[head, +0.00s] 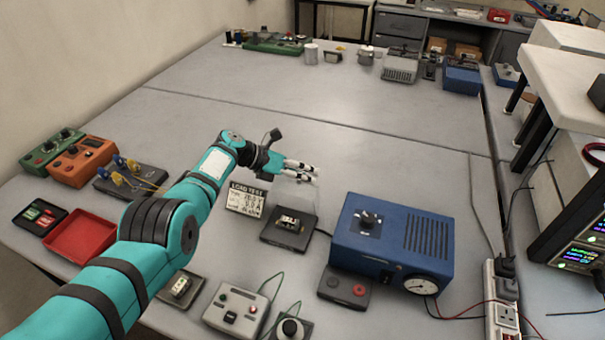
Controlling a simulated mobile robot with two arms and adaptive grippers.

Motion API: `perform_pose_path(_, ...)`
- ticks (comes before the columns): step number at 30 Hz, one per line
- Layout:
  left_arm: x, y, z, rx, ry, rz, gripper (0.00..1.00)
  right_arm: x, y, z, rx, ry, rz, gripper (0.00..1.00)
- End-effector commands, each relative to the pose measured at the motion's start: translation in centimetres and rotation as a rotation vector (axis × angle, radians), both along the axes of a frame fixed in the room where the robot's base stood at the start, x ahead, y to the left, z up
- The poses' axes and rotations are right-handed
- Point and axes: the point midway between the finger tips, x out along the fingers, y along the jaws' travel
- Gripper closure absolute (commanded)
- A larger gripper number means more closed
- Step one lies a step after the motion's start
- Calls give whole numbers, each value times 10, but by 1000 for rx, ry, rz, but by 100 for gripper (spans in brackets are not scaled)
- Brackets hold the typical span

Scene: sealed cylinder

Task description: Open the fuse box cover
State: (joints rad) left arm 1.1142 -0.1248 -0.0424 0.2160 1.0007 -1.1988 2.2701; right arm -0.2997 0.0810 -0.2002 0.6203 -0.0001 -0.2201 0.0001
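The fuse box (274,239) is a dark base with a small pale fuse part on top, on the grey bench just left of the blue machine. A clear, faint panel (293,196), which looks like its cover, shows above and behind the base. I cannot tell its exact angle. My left gripper (315,174) reaches in from the left, with its two fingers pointing right at the top edge of this panel. The fingers look close together with a narrow gap. Whether they touch or pinch the panel is unclear. My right gripper is not in view.
A "load test" card (246,199) stands left of the fuse box. The blue machine (392,240) with a knob and dial is close on the right.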

Motion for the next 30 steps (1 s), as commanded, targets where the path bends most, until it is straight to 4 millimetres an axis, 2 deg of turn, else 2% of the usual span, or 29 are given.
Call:
perform_pose_path(8, 0, 2, 1, -1, -1, -1, 53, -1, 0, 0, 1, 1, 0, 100)
perform_pose_path(16, -2, 20, 14, -1, -6, 2, 53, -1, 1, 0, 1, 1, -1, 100)
perform_pose_path(24, -9, 68, 45, 2, -6, 6, 53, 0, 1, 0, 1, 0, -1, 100)
perform_pose_path(30, -14, 91, 62, 1, -2, 3, 53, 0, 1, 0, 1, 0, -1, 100)
